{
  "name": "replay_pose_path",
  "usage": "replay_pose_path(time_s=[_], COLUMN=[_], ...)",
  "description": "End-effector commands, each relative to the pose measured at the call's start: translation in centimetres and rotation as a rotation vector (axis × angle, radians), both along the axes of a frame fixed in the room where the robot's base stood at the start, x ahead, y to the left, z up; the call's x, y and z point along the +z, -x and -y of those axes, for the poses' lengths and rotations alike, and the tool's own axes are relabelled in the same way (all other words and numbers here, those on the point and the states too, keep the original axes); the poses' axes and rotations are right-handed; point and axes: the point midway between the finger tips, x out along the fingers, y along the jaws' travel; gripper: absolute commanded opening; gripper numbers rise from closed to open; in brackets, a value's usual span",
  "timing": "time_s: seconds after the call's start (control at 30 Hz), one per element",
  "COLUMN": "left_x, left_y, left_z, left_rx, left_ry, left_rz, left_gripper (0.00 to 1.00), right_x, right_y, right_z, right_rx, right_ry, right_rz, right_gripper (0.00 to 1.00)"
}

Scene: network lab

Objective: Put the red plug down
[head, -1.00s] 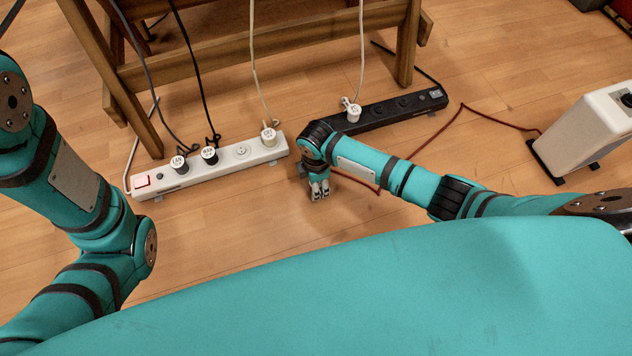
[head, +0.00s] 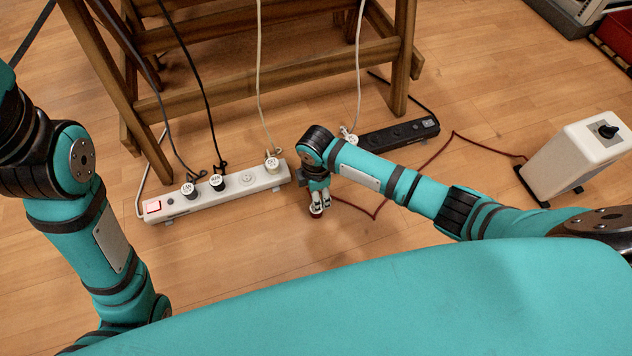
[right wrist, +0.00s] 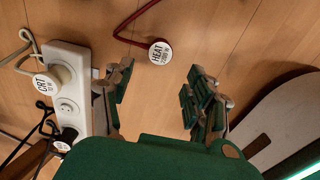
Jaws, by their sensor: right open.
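The red plug (right wrist: 160,52) has a white round face marked HEAT and a dark red cord. In the right wrist view it rests on the wooden floor, face toward the camera. My right gripper (right wrist: 160,82) is open, its green-padded fingers apart on either side, with the plug just beyond them and touching neither. In the head view my right gripper (head: 319,192) points down at the floor, and the plug (head: 316,214) shows small at its fingertips. My left arm is at the left edge; its gripper is out of view.
A white power strip (head: 228,189) with several plugs lies left of my right gripper. A black strip (head: 400,133) lies behind it. A wooden frame (head: 250,78) stands at the back. A white box with a dark knob (head: 578,155) stands at the right.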

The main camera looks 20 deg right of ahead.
Motion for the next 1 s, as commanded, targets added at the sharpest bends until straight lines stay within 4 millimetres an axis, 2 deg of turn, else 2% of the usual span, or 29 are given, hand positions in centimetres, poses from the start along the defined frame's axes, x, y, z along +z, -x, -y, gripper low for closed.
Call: replay_pose_path(time_s=[0.03, 0.1, 0.43, 0.47, 0.57, 0.67, 0.7, 0.77, 0.8, 0.87, 0.9, 0.97, 1.0], left_x=[0.2, -0.1, -0.5, -0.5, -0.5, -0.5, -0.5, -0.5, -0.5, -0.5, -0.5, -0.5, -0.5], left_y=[-0.4, -0.6, -0.8, -0.8, -0.8, -0.8, -0.8, -0.8, -0.8, -0.8, -0.8, -0.8, -0.8], left_z=[0.0, 0.0, -0.1, -0.1, -0.1, -0.1, -0.1, 0.0, 0.0, 0.0, 0.0, 0.0, 0.0], left_rx=[-0.001, -0.001, -0.002, -0.002, -0.002, -0.002, -0.002, -0.002, -0.002, -0.002, -0.002, -0.002, -0.002], left_ry=[0.0, 0.001, 0.002, 0.002, 0.002, 0.002, 0.002, 0.002, 0.002, 0.002, 0.002, 0.002, 0.002], left_rz=[-0.015, -0.027, -0.035, -0.034, -0.035, -0.035, -0.035, -0.035, -0.035, -0.035, -0.035, -0.035, -0.035], left_gripper=[0.34, 0.34, 0.34, 0.34, 0.34, 0.34, 0.34, 0.34, 0.34, 0.34, 0.34, 0.34, 0.34], right_x=[1.0, 1.4, 1.8, 2.0, 4.0, 8.8, 11.7, 16.8, 20.6, 26.5, 30.5, 36.6, 40.7], right_y=[0.0, 0.0, -0.2, -0.5, -2.7, -6.6, -8.2, -10.4, -11.5, -12.6, -13.0, -12.9, -12.4], right_z=[0.0, 0.0, -0.2, -0.6, -3.3, -8.0, -10.0, -12.6, -14.0, -15.4, -16.1, -16.4, -16.2], right_rx=[0.0, 0.0, -0.002, -0.005, -0.031, -0.085, -0.113, -0.156, -0.182, -0.219, -0.238, -0.263, -0.273], right_ry=[0.0, 0.0, -0.007, -0.019, -0.11, -0.294, -0.389, -0.543, -0.649, -0.809, -0.918, -1.083, -1.195], right_rz=[0.0, 0.001, 0.01, 0.023, 0.135, 0.339, 0.436, 0.581, 0.672, 0.803, 0.884, 1.002, 1.077], right_gripper=[0.56, 0.56, 0.56, 0.56, 0.56, 0.56, 0.56, 0.56, 0.56, 0.56, 0.56, 0.56, 0.56])
